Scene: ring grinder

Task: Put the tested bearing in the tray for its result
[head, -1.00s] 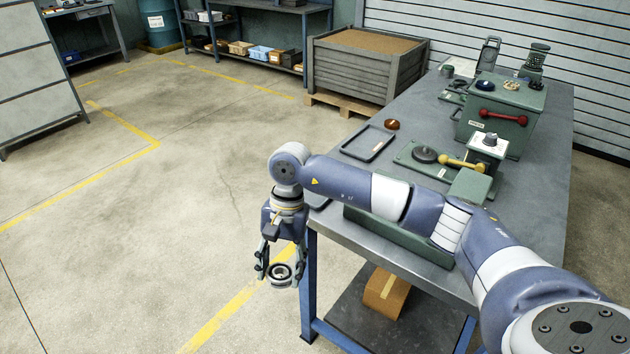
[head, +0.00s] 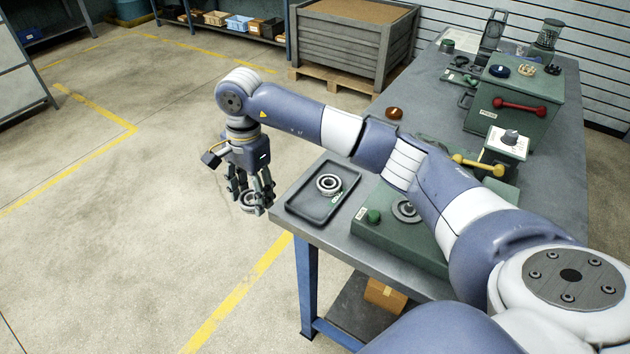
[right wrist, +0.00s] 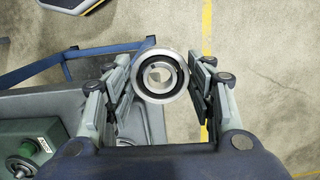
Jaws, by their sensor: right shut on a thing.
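My right gripper (head: 251,196) is shut on a bearing (head: 250,206), a metal ring with a dark inner band. It holds the bearing out past the table's left edge, over the floor. In the right wrist view the bearing (right wrist: 162,96) sits between the two fingers. A dark tray (head: 302,206) lies at the table's near left corner, right of the gripper, with another bearing (head: 329,185) and a small green mark in it. A green test fixture (head: 374,239) with a green knob and a round metal spindle stands right of the tray, partly hidden by my arm. My left gripper is not in view.
The grey table (head: 283,222) also holds a white-topped dial box (head: 507,144), a yellow handle (head: 478,164), a green chest (head: 510,125) with a red handle and an amber dish (head: 394,113). A wooden crate (head: 340,48) stands behind. The floor at left is clear.

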